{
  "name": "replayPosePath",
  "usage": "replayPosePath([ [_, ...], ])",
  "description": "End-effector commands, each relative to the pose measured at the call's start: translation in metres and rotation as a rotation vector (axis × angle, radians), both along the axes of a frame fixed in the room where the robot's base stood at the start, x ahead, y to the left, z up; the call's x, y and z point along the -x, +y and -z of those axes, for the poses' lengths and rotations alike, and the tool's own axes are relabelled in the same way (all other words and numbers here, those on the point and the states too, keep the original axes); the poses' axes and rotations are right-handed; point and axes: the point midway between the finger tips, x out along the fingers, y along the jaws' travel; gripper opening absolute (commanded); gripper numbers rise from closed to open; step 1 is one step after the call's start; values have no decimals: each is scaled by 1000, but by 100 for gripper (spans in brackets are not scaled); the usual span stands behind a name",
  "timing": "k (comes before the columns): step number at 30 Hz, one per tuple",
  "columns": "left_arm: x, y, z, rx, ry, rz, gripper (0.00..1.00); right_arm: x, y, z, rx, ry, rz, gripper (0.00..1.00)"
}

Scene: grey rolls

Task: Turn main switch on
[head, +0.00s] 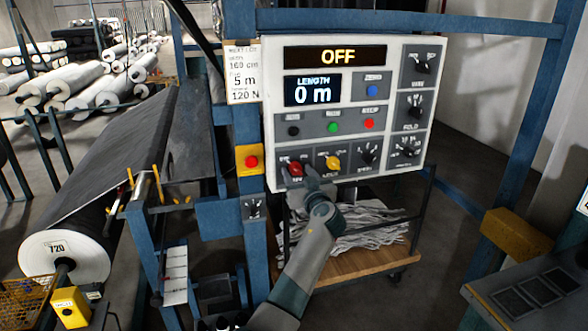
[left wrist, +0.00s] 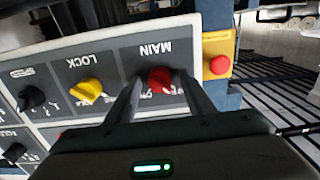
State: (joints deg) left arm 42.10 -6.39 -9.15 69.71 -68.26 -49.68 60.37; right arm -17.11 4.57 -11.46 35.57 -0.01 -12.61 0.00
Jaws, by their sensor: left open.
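The main switch is a red rotary knob (head: 296,168) at the lower left of the white control panel (head: 390,185). It also shows in the left wrist view as a red knob (left wrist: 160,79) under the upside-down label MAIN. The panel's top display (head: 335,56) reads OFF. My left gripper (head: 306,174) is at the panel's lower left, by the red knob. In the left wrist view my left gripper (left wrist: 161,88) is open, with one finger on each side of the knob; I cannot tell whether they touch it. My right gripper is not in view.
A yellow LOCK knob (head: 333,162) sits just right of the red one. A red button on a yellow box (head: 250,159) is to the left. Black, green and red buttons (head: 333,126) are above. A cart (head: 365,262) with scraps stands below the panel.

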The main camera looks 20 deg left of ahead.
Motion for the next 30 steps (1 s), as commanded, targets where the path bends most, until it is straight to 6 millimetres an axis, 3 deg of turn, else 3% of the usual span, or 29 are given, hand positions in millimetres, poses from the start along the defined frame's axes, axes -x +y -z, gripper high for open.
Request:
replayPosePath([
  [9,0,-1,1,1,1,0,49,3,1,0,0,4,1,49],
  [15,0,-1,0,1,1,0,7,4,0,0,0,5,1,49],
  [30,0,0,2,-63,44,0,7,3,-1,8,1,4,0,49],
])
